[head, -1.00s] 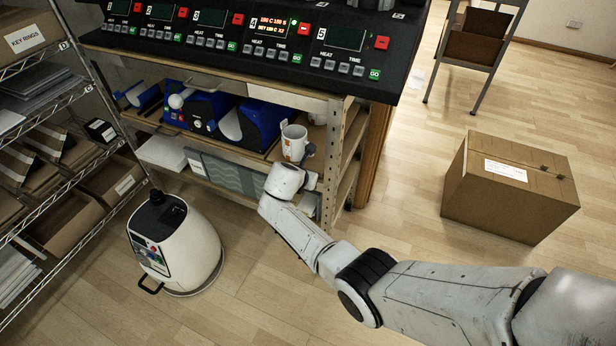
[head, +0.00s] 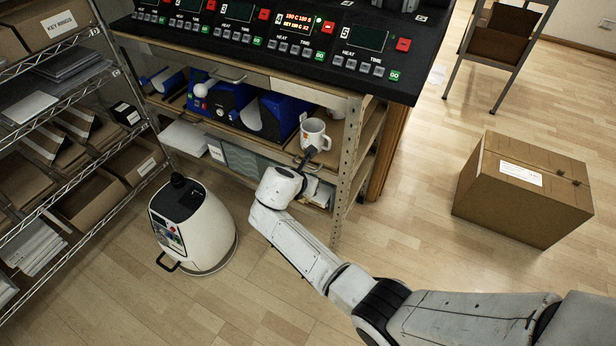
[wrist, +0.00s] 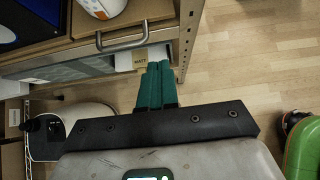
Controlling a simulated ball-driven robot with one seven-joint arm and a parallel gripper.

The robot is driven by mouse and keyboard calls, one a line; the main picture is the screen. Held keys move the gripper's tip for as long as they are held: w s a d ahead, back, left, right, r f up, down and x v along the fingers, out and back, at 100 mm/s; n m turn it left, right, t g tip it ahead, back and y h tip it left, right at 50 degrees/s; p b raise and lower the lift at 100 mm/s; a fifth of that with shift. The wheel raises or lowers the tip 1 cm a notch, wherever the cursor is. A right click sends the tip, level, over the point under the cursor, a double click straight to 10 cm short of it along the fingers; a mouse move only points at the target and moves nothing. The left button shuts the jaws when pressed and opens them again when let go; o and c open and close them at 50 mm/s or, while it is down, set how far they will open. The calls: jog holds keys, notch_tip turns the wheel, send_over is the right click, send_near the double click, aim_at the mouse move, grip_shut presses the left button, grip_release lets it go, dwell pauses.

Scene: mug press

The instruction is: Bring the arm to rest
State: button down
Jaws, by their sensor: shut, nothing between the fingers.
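My arm reaches from the lower right of the head view toward the bench. My gripper (head: 309,155) is at the front of the shelf, just below a white mug (head: 315,133) in the picture. In the wrist view its teal fingers (wrist: 156,72) lie side by side, closed, with nothing between them. The mug stands upright on the shelf under the control panel. A white and orange piece, likely the mug, shows at the top edge of the wrist view (wrist: 103,6), apart from the fingers.
The bench's metal post (head: 350,150) stands right of my gripper. A white rounded machine (head: 205,232) is on the floor to the left, near a wire shelf rack (head: 75,210). A cardboard box (head: 520,195) sits right. Wooden floor between is open.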

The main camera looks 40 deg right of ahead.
jog(key=shift+v, duration=0.85)
jog(key=s+a+f+m+g+y, duration=0.1)
jog(key=s+a+f+m+y, duration=0.15)
jog(key=s+m, duration=0.35)
jog(key=s+a+f+m+y, duration=0.1)
jog(key=s+a+f+m, duration=0.2)
jog(key=s, duration=0.6)
jog(key=s+a+r+m+y, duration=0.2)
jog(key=s+a+r+m, duration=0.1)
jog(key=s+m, duration=0.3)
jog(key=s+a+r+m+g+y, duration=0.1)
jog(key=s+a+r+m+y, duration=0.2)
jog(key=s+m, duration=0.4)
jog(key=s, duration=0.4)
jog(key=shift+a, duration=0.35)
jog(key=c, duration=1.9)
grip_release()
jog(key=shift+w+r, duration=0.1)
